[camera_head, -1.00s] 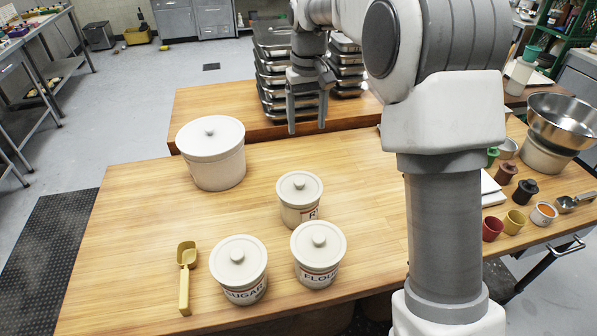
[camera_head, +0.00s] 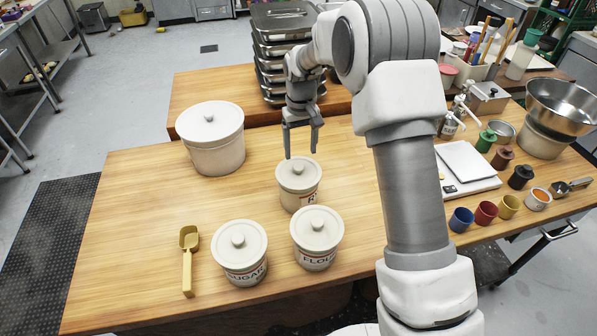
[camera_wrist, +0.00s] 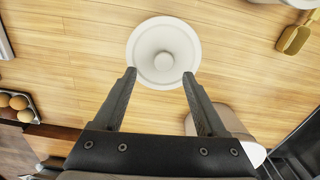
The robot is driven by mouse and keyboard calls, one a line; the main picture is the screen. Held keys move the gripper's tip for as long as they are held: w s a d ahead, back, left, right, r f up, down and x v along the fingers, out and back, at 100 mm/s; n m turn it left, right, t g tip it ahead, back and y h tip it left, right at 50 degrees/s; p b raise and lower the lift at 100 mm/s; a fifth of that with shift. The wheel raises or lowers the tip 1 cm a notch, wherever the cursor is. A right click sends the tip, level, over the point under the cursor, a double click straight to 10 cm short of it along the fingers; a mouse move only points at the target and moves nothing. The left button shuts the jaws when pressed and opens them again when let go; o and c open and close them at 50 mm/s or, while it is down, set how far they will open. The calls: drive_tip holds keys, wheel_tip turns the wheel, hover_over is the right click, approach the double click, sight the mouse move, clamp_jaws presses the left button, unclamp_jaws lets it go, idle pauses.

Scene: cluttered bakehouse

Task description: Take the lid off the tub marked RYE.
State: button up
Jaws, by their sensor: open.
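The tub with a partly hidden red label starting with R (camera_head: 304,198) stands on the wooden table, behind the SUGAR and FLOUR tubs. Its round off-white lid (camera_head: 299,174) with a centre knob is on it. My gripper (camera_head: 302,155) is open and empty, pointing down just above and slightly behind that lid. In the wrist view a round lid with a knob (camera_wrist: 164,61) lies just ahead of my open fingertips (camera_wrist: 160,75). I see a gap between fingers and lid in the head view, though its exact size is hard to tell.
The SUGAR tub (camera_head: 240,268) and FLOUR tub (camera_head: 317,255) stand close in front. A larger lidded tub (camera_head: 215,155) is at the back left, a yellow scoop (camera_head: 187,270) at the front left. A scale (camera_head: 468,162) and several small cups are to the right. Stacked trays (camera_head: 272,50) stand behind.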

sight(298, 166)
drive_tip(key=shift+s+a+f+p, duration=0.1)
drive_tip(key=shift+f+p, duration=0.15)
drive_tip(key=shift+f, duration=0.65)
drive_tip(key=shift+w+a+f+p, duration=0.1)
drive_tip(key=shift+f+p, duration=0.1)
drive_tip(key=shift+f, duration=0.65)
drive_tip(key=shift+s+a+f+p, duration=0.1)
drive_tip(key=shift+f+p, duration=0.15)
drive_tip(key=shift+f, duration=0.65)
clamp_jaws()
